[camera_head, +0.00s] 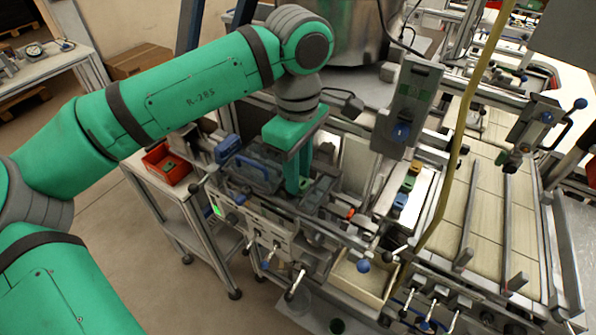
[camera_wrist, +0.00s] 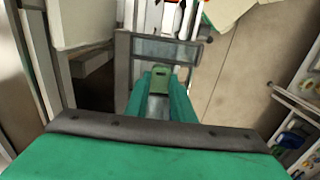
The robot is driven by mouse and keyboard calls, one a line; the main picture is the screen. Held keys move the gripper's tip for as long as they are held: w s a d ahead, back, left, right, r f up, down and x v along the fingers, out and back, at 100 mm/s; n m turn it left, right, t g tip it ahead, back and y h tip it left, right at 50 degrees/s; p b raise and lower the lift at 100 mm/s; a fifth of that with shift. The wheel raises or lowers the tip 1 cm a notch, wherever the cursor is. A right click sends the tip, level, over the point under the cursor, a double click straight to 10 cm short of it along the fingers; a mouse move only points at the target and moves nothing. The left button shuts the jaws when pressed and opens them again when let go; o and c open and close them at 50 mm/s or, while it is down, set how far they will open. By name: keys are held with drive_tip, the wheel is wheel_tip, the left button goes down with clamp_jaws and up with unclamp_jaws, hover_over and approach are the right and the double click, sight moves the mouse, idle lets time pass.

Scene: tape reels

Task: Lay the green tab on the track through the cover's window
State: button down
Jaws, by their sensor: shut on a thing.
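My gripper (camera_head: 298,188) points down at the machine in the middle of the head view. In the wrist view, my gripper (camera_wrist: 161,84) is shut on the green tab (camera_wrist: 160,77), which shows between the fingertips. The tab is not clear in the head view. A grey frame with a pale see-through pane (camera_wrist: 165,50), likely part of the cover, lies just beyond the fingertips. The smoky cover (camera_head: 252,176) with a blue handle shows left of my fingers in the head view. I cannot make out the track, or whether the tab touches anything.
A red bin (camera_head: 158,158) with small green pieces stands left of the machine. Yellow and blue blocks (camera_head: 400,200) sit on a pale strip at the right. A steel drum (camera_head: 350,35) stands behind.

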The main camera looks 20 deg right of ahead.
drive_tip(key=shift+w+f, duration=0.1)
drive_tip(key=shift+f, duration=0.15)
drive_tip(key=shift+f, duration=0.15)
drive_tip(key=shift+d+f, duration=0.1)
drive_tip(key=c, duration=1.5)
unclamp_jaws()
drive_tip(key=shift+a, duration=0.2)
wheel_tip(320, 180, up, 13)
drive_tip(key=shift+d+r, duration=0.1)
